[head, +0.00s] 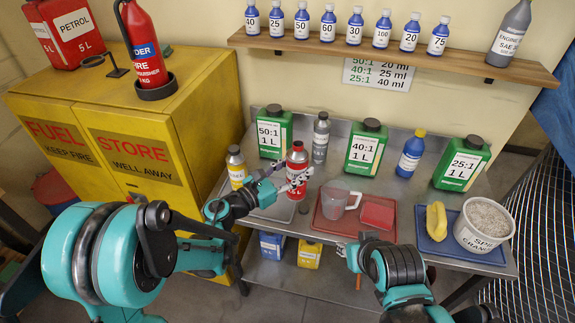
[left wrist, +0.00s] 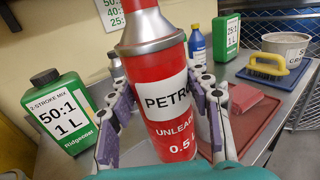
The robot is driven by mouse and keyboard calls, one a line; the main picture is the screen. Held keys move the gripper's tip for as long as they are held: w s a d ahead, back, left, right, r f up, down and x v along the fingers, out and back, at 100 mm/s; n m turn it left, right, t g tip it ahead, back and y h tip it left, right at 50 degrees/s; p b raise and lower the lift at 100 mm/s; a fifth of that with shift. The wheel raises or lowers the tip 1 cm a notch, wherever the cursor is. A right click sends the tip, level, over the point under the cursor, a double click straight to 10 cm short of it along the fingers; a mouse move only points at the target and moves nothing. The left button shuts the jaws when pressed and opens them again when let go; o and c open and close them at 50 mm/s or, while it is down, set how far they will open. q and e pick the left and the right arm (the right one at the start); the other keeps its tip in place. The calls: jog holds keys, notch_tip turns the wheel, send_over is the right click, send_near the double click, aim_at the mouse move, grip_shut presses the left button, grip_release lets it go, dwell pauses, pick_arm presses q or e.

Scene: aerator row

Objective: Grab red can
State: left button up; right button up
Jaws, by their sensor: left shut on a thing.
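My left gripper (head: 284,186) reaches in from the left at the can's lower half. In the left wrist view its fingers (left wrist: 163,112) lie on both sides of the can, shut on it.
A yellow bottle (head: 236,167) and a green 50:1 container (head: 274,134) stand near the can, a grey bottle (head: 321,138) behind it. A red tray (head: 326,224) with a clear jug (head: 337,201) lies to the right. A wooden shelf (head: 400,61) runs above.

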pick_arm(q)
jog(key=shift+s+d+r+p, duration=0.4)
jog(key=shift+s+d+r, duration=0.6)
jog(key=shift+d, duration=0.2)
